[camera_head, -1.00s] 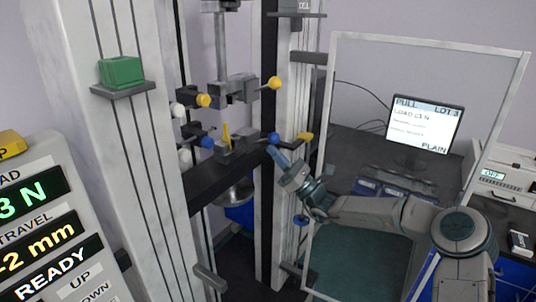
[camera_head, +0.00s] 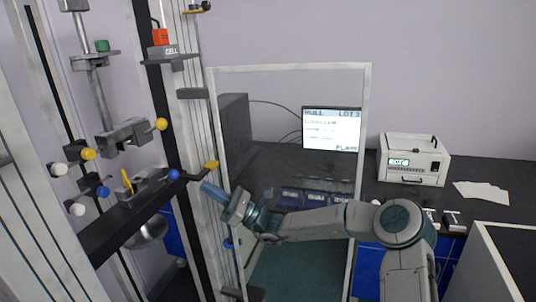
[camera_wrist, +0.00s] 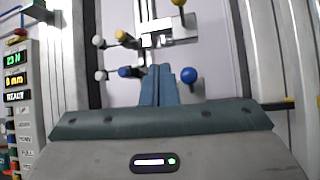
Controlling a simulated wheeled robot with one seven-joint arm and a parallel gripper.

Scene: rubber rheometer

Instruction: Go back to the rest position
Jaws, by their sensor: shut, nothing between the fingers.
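My gripper (camera_head: 212,190) is at the end of my arm, beside the test frame's dark crossbar (camera_head: 110,232), with its blue fingers pointing up and left. In the wrist view my gripper (camera_wrist: 160,84) shows its two fingers together with nothing held. The fingertips lie in front of the lower clamp, between blue knobs; I cannot tell whether they touch anything. The blue knob (camera_wrist: 189,75) is just right of the fingers. In the head view the blue knob (camera_head: 174,174) is just left of my fingertips.
A clear framed guard door (camera_head: 290,68) stands open around my forearm. Beyond it are a screen (camera_head: 332,129) and a white instrument (camera_head: 413,159) on a dark bench. A yellow knob (camera_head: 160,124) is on the upper clamp. The control panel (camera_wrist: 17,95) is at left in the wrist view.

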